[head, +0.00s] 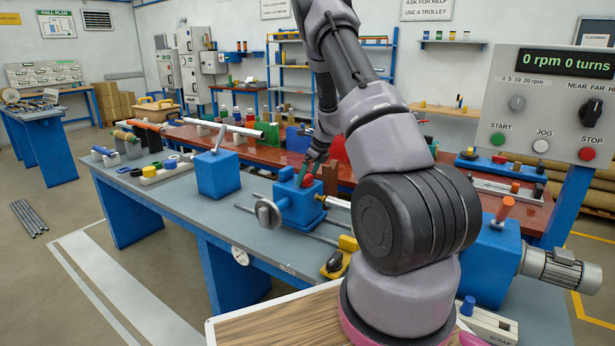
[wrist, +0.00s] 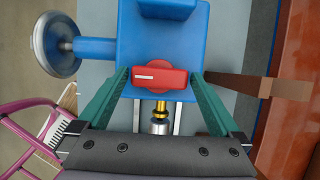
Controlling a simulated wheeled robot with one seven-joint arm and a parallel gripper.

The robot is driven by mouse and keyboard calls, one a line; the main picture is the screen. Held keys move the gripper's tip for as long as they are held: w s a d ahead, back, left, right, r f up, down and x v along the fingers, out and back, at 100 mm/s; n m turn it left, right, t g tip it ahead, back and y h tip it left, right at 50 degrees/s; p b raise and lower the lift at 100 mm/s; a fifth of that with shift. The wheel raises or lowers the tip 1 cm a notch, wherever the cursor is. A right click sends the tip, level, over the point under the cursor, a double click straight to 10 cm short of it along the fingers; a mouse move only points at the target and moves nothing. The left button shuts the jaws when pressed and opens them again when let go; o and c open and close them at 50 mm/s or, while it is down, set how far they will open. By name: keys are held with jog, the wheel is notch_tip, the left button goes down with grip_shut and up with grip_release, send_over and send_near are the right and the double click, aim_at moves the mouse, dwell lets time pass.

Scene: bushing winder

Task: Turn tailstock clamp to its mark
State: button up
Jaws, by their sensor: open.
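The tailstock clamp is a red knob with a white line (wrist: 160,76) on the blue tailstock (wrist: 205,45). In the wrist view its white line lies crosswise, at the left half of the knob. In the head view the red clamp (head: 306,182) shows partly behind my gripper (head: 313,172). In the wrist view my gripper (wrist: 159,78) is open, with one green finger on each side of the knob. Small gaps show between the fingers and the knob. I cannot make out a separate mark on the tailstock.
The tailstock's handwheel (wrist: 55,44) is at its left. A brass and steel spindle end (wrist: 160,115) sticks out below the knob. In the head view another blue block (head: 218,175) stands to the left, and the control box (head: 545,110) stands at the right.

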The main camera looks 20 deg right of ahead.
jog(key=c, duration=1.1)
jog(key=shift+n, duration=0.4)
jog(key=n+y, duration=0.1)
jog(key=n, duration=0.1)
jog(key=shift+w+d+n+g, duration=0.1)
jog(key=shift+n+g, duration=0.3)
jog(key=n+g, duration=0.1)
jog(key=n, duration=0.1)
jog(key=n+g+y, duration=0.1)
jog(key=n, duration=0.2)
jog(key=shift+w, duration=0.15)
jog(key=n+g, duration=0.1)
jog(key=n, duration=0.4)
jog(key=shift+w+g, duration=0.15)
jog(key=shift+g, duration=0.25)
jog(key=n+g, duration=0.1)
jog(key=n, duration=0.3)
jog(key=shift+h, duration=0.3)
jog(key=shift+n+g, duration=0.3)
